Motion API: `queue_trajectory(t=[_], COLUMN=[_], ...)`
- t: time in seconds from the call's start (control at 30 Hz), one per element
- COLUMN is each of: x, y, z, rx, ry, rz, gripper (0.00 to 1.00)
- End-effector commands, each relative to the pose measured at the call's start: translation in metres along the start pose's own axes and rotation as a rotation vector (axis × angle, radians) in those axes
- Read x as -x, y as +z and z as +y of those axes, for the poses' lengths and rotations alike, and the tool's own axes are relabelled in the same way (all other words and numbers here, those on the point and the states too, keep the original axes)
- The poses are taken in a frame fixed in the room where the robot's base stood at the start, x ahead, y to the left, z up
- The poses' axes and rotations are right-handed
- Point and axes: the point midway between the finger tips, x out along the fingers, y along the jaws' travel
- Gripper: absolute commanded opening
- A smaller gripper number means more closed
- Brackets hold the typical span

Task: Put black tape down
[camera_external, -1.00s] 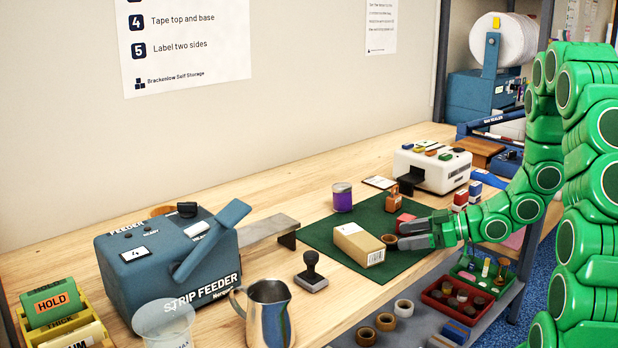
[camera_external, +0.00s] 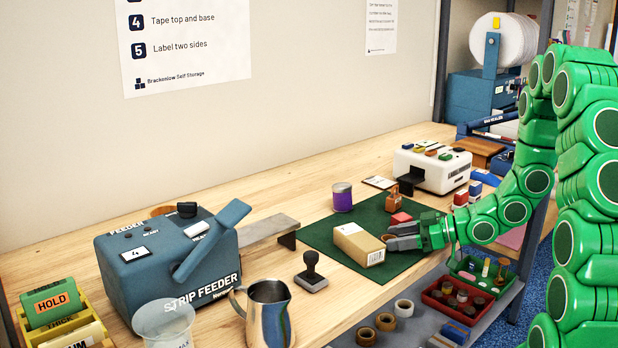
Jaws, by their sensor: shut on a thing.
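My gripper (camera_external: 398,241) is low over the right part of the dark green mat (camera_external: 318,233), just right of a brown carton (camera_external: 351,246) with a white label. Its grey fingers are shut on a small round tape roll (camera_external: 387,238) at their tips. Only a tan-brown edge of the roll shows, so I cannot make out black tape on it. The fingers hide the rest. I cannot tell whether the roll touches the mat or the carton.
A red block (camera_external: 401,218) and a wooden-handled stamp (camera_external: 392,199) are behind my gripper. Trays and tape rolls (camera_external: 404,308) sit on the lower shelf.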

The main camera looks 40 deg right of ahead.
Motion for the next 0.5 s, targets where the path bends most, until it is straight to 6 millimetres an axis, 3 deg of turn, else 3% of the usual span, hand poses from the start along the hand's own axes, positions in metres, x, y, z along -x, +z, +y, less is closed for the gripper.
queue_trajectory(t=[0.27, 0.5], x=[0.001, 0.006], y=[-0.002, -0.018], z=[0.000, 0.000], rx=[0.001, 0.002], ry=[0.000, 0.000], rz=[-0.001, -0.002], gripper=[0.24, 0.24])
